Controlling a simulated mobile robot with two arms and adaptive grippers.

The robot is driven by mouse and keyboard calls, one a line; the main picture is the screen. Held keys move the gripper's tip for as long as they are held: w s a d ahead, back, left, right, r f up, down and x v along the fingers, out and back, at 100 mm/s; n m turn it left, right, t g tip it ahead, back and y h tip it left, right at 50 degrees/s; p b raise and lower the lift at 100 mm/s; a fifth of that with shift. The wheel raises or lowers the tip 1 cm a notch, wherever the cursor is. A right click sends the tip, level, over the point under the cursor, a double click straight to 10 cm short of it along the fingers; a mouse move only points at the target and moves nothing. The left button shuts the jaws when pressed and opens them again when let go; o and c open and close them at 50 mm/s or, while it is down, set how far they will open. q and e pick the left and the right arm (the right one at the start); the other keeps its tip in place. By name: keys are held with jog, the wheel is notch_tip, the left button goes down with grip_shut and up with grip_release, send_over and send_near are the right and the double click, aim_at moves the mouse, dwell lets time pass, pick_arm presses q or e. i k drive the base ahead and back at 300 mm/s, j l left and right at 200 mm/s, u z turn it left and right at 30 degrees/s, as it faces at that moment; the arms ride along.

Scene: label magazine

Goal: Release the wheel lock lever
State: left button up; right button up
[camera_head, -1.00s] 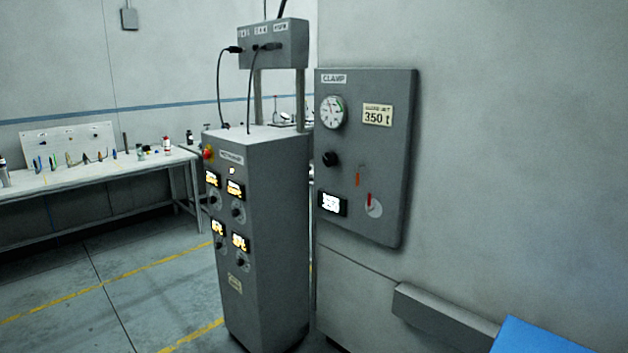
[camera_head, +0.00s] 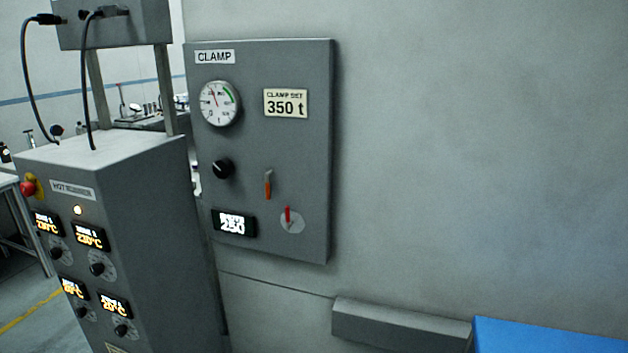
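A grey panel marked CLAMP (camera_head: 308,145) is on the wall left of the middle of the head view. Neither of my grippers is in view, and nothing touches the panel.
The panel has a gauge (camera_head: 220,104), a "350 t" plate (camera_head: 286,103) and a lit display (camera_head: 233,223). A grey cabinet (camera_head: 150,200) stands close on the left. A grey ledge (camera_head: 400,325) and a blue object (camera_head: 545,337) are low on the right.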

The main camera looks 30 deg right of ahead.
aim_at(267, 186)
jog(key=i+l+z, duration=0.3)
jog(key=i, duration=0.2)
jog(key=i+z, duration=0.25)
jog(key=i, duration=0.25)
